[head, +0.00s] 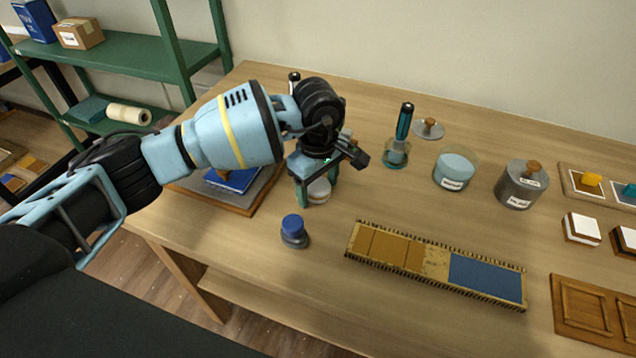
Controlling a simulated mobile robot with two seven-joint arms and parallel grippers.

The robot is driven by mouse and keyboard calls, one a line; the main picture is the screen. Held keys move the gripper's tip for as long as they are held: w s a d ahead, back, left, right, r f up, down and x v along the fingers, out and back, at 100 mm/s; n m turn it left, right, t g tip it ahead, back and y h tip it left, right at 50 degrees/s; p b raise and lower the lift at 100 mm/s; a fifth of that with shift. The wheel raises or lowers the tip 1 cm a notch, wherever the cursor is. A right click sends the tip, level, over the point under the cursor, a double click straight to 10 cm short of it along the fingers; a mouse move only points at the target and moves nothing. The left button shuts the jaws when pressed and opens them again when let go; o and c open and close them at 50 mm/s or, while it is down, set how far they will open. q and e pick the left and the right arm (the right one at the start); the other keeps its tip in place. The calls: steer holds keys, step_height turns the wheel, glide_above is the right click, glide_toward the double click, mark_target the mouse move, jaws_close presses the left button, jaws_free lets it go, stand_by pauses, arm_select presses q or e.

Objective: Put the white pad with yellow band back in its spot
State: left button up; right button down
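A small pale round pad (319,192) stands on or just above the table, between the fingertips of my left gripper (318,180). It looks like the white pad, but its yellow band cannot be made out. The green-tipped fingers point down on either side of it. They seem close to its sides, but whether they press on it cannot be told. A grey pad with a blue knob (294,231) stands in front of the gripper. A board with a blue top piece (232,180) lies left of the gripper, partly hidden by my arm. My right gripper is out of view.
A gilt-edged strip (435,262) with brown and blue fields lies at the front. Behind it stand a teal bottle (399,140), a glass jar (456,168) and a grey canister (520,184). White and brown blocks (581,229) and a wooden panel (597,312) are at the right.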

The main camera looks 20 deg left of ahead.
mark_target(318, 185)
arm_select(q)
steer(key=shift+r, duration=0.45)
step_height(318, 185, up, 12)
steer(key=shift+f, duration=0.25)
stand_by(0.5)
